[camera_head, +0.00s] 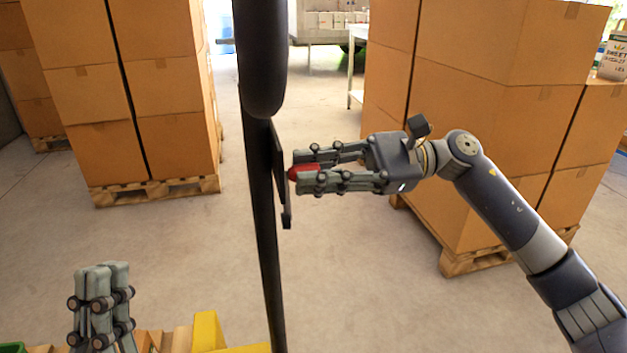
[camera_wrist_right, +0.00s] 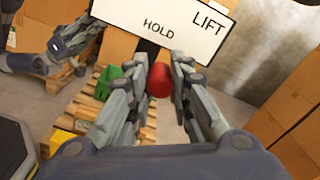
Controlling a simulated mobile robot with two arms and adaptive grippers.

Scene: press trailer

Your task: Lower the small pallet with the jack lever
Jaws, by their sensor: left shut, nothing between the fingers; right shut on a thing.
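The black jack handle (camera_head: 262,210) stands upright in the middle of the head view. Its lever has a red knob (camera_head: 303,171), also in the right wrist view (camera_wrist_right: 159,80). My right gripper (camera_head: 300,170) is shut on this knob, one finger on each side. A white plate (camera_wrist_right: 165,22) behind the knob reads HOLD and LIFT. The small pallet (camera_wrist_right: 87,102) lies below with a green bin (camera_wrist_right: 108,82) on it; the fingers hide part of it. My left gripper (camera_head: 100,272) is shut and empty, low at the left of the head view.
Stacks of cardboard boxes on pallets stand at the left (camera_head: 165,110) and right (camera_head: 480,120). A yellow part (camera_head: 208,331) shows at the bottom edge of the head view. The concrete floor (camera_head: 340,270) between the stacks is clear. A table stands at the back.

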